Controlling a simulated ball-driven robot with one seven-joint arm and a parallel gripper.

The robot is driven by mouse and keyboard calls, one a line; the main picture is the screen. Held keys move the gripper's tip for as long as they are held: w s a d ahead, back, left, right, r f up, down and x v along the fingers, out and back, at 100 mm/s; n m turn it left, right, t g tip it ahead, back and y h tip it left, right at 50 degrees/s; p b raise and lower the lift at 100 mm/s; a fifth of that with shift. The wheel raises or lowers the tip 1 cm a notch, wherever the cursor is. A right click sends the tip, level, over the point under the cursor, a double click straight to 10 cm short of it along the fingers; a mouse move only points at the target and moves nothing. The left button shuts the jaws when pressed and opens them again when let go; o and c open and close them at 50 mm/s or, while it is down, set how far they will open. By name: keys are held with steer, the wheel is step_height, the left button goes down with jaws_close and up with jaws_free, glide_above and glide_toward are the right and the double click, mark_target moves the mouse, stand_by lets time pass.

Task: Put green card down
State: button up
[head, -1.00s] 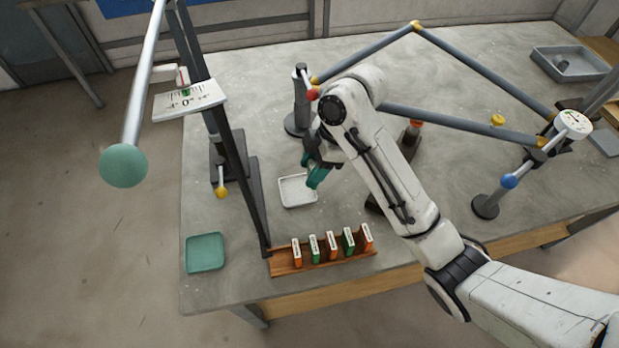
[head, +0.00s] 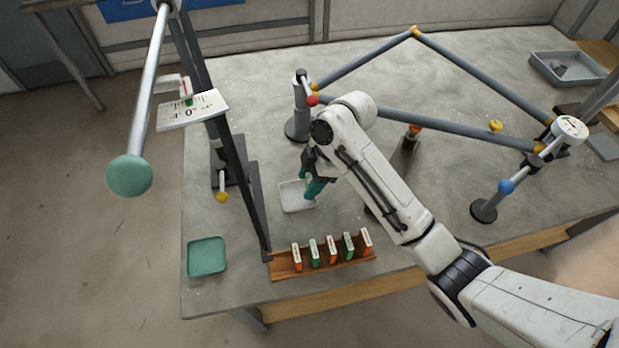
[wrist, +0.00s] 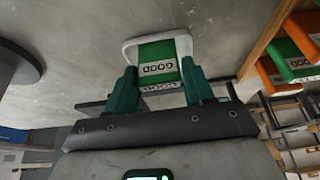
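The green card (wrist: 158,64) with a white "GOOD" label shows in the wrist view, between the teal fingers of my gripper (wrist: 160,75). Both fingers meet its side edges, so my gripper appears shut on it. The white tray (wrist: 128,46) is directly behind the card there; I cannot tell whether the card touches it. In the head view my gripper (head: 315,187) is low at the right side of the small white tray (head: 287,199), and the card is hidden behind the fingers.
A wooden rack (head: 325,268) with several upright orange and green cards stands at the table's front edge. A green tray (head: 206,256) lies left of it. A dark upright post (head: 240,180) and a grey stand (head: 298,125) flank the white tray.

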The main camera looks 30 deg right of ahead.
steer(key=o, duration=0.3)
steer(key=p+v, duration=0.1)
steer(key=v, duration=1.1)
steer(key=shift+r, duration=0.2)
